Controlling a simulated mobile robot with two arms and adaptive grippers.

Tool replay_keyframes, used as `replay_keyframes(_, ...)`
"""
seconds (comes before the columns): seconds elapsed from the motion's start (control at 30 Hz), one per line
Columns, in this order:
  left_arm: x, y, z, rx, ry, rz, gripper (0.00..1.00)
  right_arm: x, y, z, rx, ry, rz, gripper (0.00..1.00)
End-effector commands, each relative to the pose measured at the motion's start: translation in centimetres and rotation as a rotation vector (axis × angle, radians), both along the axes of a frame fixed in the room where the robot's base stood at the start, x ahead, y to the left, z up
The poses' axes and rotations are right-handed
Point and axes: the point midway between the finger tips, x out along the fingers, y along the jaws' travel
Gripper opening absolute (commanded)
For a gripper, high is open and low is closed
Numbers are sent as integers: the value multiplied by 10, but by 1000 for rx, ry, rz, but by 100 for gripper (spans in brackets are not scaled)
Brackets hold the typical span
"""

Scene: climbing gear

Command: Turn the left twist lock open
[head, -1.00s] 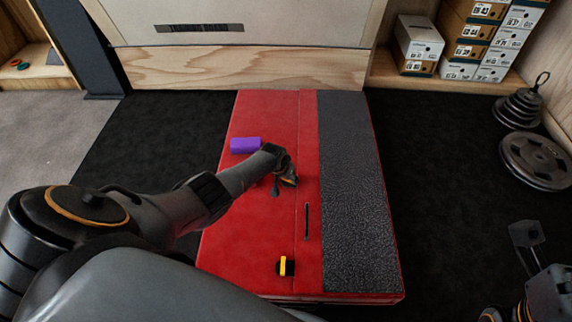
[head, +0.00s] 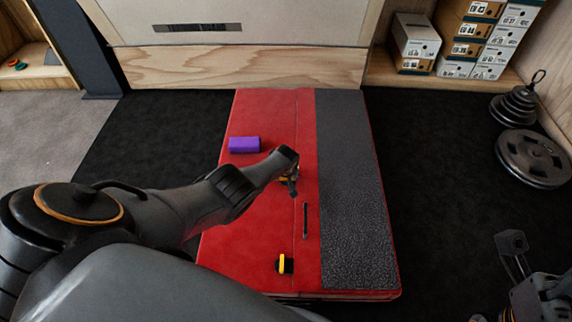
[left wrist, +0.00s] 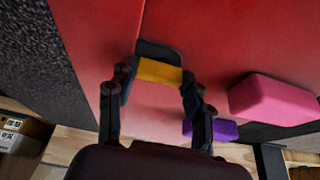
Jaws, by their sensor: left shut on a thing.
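A twist lock with a yellow handle (left wrist: 160,72) and a black base (left wrist: 158,50) sits on the red mat (head: 255,215). In the left wrist view the handle lies crosswise between my left gripper's fingertips (left wrist: 152,88), which are closed on it. In the head view my left gripper (head: 290,183) points down at the mat, and its fingers mostly hide this lock. A second yellow and black twist lock (head: 284,264) sits near the mat's front edge, clear of the gripper. My right gripper (head: 512,262) is at the lower right, away from the mat; its finger opening is unclear.
A purple block (head: 244,145) lies on the mat's left part. A pink block (left wrist: 275,100) shows in the left wrist view. A black strip (head: 305,220) lies on the mat. Weight plates (head: 532,158) stand at right; shoe boxes (head: 415,42) are stacked behind.

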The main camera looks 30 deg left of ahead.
Motion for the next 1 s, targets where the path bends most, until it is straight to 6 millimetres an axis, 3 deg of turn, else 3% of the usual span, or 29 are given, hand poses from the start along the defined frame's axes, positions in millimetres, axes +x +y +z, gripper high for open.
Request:
replay_keyframes(0.27,0,0,0,-3,-1,4,19,0,0,0,0,1,0,40)
replay_keyframes(0.3,0,0,0,-4,-1,4,59,0,0,0,-1,2,0,40)
replay_keyframes(0.4,0,0,0,-3,0,3,74,0,0,-1,-1,3,0,40)
replay_keyframes(1.0,-2,-1,8,-2,-1,1,74,1,0,-1,-1,5,-1,40)
